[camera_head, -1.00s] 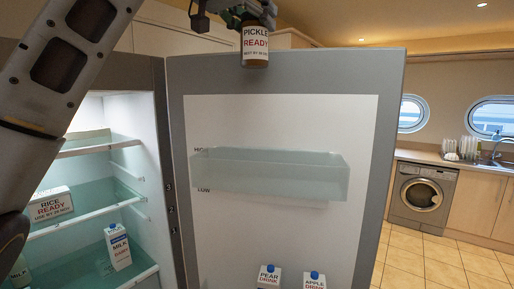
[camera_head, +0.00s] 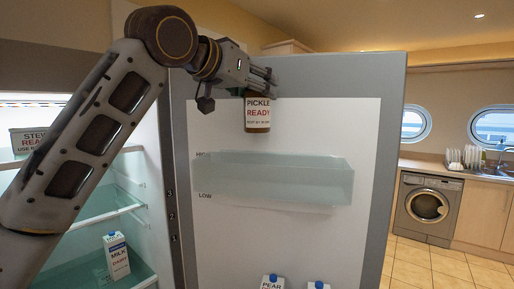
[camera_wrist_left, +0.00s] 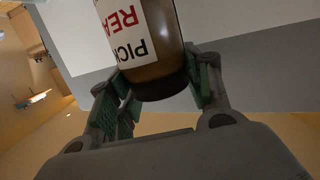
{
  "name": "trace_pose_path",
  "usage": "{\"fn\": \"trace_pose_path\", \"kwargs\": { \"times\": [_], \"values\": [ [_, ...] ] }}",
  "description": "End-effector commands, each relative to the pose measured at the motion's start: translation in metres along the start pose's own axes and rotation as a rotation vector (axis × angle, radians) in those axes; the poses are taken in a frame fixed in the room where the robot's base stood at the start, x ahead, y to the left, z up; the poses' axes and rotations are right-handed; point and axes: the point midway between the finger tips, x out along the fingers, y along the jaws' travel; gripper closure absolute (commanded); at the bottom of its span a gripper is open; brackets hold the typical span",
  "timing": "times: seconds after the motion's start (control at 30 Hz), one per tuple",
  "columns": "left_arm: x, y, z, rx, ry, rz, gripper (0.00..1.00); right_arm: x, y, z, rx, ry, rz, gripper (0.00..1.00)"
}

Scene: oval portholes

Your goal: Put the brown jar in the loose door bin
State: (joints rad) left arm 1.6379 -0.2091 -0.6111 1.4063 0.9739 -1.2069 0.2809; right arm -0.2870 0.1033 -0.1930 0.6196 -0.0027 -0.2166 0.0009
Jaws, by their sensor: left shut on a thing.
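The brown jar (camera_head: 257,114) has a white label reading "PICKLE READY". My left gripper (camera_head: 258,88) is shut on its upper part and holds it upright in front of the open fridge door. In the left wrist view the jar (camera_wrist_left: 158,75) sits between the two green-padded fingers (camera_wrist_left: 160,85). The loose door bin (camera_head: 275,184) is a clear, frosted tray on the door's white inner panel, between the marks "HIGH" and "LOW". The jar hangs above the bin, apart from it. The bin looks empty. My right gripper is not in view.
The fridge door (camera_head: 385,150) stands open. Two cartons (camera_head: 272,281) stand low on the door. Inside the fridge, at left, are a milk carton (camera_head: 117,256) and a labelled box (camera_head: 33,141) on shelves, partly behind my left arm. A washing machine (camera_head: 427,209) is far right.

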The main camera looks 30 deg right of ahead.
Motion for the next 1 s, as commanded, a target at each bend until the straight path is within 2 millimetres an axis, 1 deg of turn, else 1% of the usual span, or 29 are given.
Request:
{"fn": "trace_pose_path", "kwargs": {
  "times": [0.03,0.5,0.6,0.7,1.0],
  "values": [
    [0.001,0.000,0.008,-0.001,0.001,0.001,0.87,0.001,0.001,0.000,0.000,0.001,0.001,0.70],
    [0.014,0.000,0.071,-0.001,0.001,0.002,0.87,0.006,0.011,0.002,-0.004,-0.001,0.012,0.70],
    [0.016,0.000,0.079,0.000,0.001,0.001,0.87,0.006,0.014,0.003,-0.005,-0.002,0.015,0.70],
    [0.017,0.001,0.083,0.000,0.002,0.001,0.87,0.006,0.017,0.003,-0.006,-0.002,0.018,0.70],
    [0.017,0.001,0.083,0.000,0.002,0.001,0.87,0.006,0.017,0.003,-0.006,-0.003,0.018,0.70]
  ]
}}
